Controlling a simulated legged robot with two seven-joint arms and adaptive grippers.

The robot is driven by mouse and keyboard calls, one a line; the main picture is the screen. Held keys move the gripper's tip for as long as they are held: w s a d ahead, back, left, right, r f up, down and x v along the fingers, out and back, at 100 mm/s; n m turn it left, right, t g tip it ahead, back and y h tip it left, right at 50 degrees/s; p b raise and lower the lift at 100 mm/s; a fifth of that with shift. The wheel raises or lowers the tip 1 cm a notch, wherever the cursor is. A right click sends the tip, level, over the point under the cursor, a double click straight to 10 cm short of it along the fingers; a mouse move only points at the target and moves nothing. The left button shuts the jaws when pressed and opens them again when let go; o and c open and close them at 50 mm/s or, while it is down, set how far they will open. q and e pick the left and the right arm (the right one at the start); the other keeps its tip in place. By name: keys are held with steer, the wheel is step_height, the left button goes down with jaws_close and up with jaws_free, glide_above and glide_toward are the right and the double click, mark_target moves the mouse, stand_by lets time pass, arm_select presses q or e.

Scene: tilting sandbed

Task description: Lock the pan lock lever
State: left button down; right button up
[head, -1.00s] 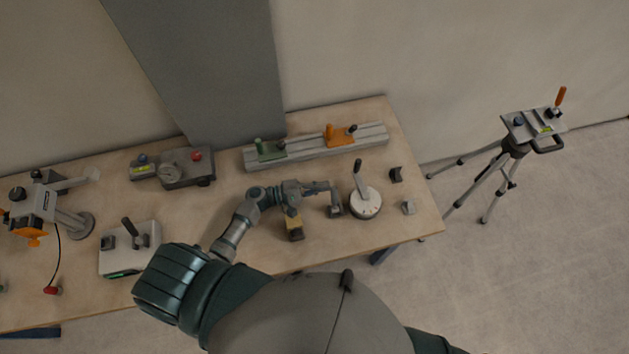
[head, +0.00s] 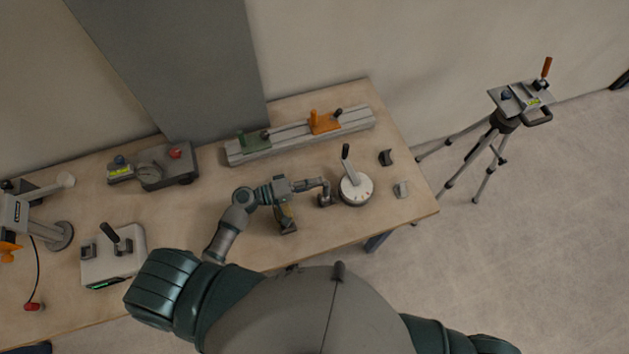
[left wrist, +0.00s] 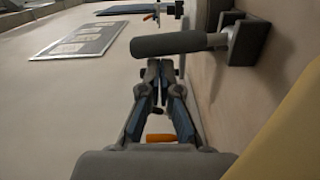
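None of the levers in view carries a readable label, so I cannot tell which one is the pan lock lever. In the head view, my left gripper (head: 304,185) is over the table, left of a white round dial (head: 356,188) with an upright dark-tipped lever (head: 350,165). A small dark block (head: 325,200) stands beside the gripper. In the left wrist view, the two fingers (left wrist: 159,68) are drawn together and look empty. A dark cylindrical handle (left wrist: 180,43) on a bracket (left wrist: 247,40) lies just past the fingertips; contact is unclear. My right gripper is out of view.
A tripod (head: 505,120) with an orange-handled lever (head: 547,67) stands on the floor at the right. A rail (head: 295,140) with green and orange clamps lies behind. Small blocks stand right of the dial.

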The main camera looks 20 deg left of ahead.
arm_select(q)
steer(key=shift+r, duration=0.1)
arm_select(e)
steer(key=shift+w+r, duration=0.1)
arm_select(q)
steer(key=shift+s, duration=0.1)
steer(key=v, duration=1.2)
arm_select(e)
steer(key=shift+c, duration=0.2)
